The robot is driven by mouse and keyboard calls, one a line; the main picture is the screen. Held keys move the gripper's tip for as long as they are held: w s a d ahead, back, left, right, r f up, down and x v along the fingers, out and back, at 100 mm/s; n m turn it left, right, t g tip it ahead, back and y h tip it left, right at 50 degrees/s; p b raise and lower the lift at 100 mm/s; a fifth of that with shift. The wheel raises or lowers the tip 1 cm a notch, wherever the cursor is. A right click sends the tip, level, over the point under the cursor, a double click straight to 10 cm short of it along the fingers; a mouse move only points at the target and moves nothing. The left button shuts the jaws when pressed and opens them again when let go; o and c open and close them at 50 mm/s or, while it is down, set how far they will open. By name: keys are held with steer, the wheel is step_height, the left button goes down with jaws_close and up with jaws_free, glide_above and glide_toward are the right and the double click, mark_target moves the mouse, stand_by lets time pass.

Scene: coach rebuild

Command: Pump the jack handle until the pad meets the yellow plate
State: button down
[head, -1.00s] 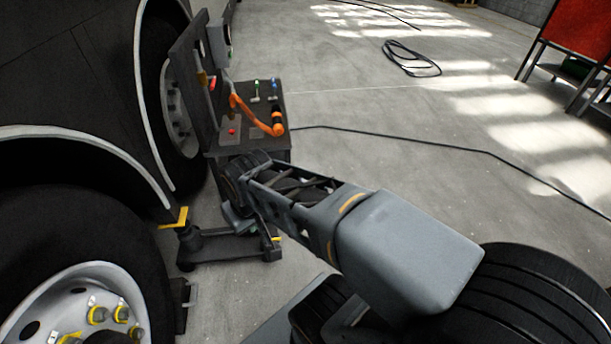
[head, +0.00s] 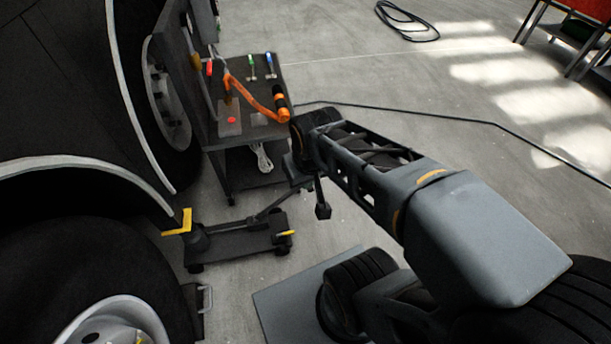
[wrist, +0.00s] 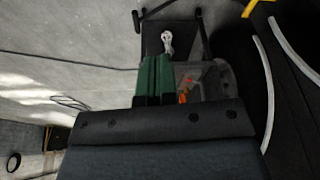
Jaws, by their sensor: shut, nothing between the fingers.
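The jack (head: 240,241) is a low dark trolley on the floor beside the coach. Its dark handle (head: 271,207) slopes up to the right, and its far end is partly hidden by my wrist. The yellow plate (head: 183,222) is at the coach's lower edge, above the left end of the jack. The pad is too dark to tell its gap from the plate. My gripper's green fingers (wrist: 155,79) are together and empty in the wrist view. In the head view my wrist largely hides them, near the handle's upper end; contact cannot be told.
A dark cart (head: 245,127) with an orange crank (head: 262,103) stands behind the jack. Coach wheels and bodywork close off the left. A black cable (head: 430,116) crosses the floor; open floor lies to the right.

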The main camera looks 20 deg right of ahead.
steer(key=w+d+f+m+h+b, duration=0.1)
steer(key=w+f+b, duration=0.3)
steer(key=w+f, duration=0.5)
steer(key=w+d+f+m+h+b, duration=0.1)
steer(key=w+d+f+b, duration=0.3)
steer(key=w+f, duration=0.5)
steer(key=w+d+f+b, duration=0.3)
steer(key=w+f+b, duration=0.2)
steer(key=w+f, duration=0.4)
steer(key=shift+f+m+h, duration=0.4)
steer(key=shift+f, duration=0.25)
steer(key=shift+d, duration=0.1)
steer(key=b+x, duration=0.1)
steer(key=x, duration=0.3)
steer(key=b+x, duration=0.2)
steer(key=x, duration=0.2)
steer(key=s+b+x, duration=0.1)
steer(key=x, duration=0.3)
steer(key=shift+d+b, duration=0.25)
steer(key=shift+b, duration=0.15)
steer(key=shift+d+f+b, duration=0.35)
steer(key=shift+d+f, duration=0.2)
steer(key=shift+f, duration=0.2)
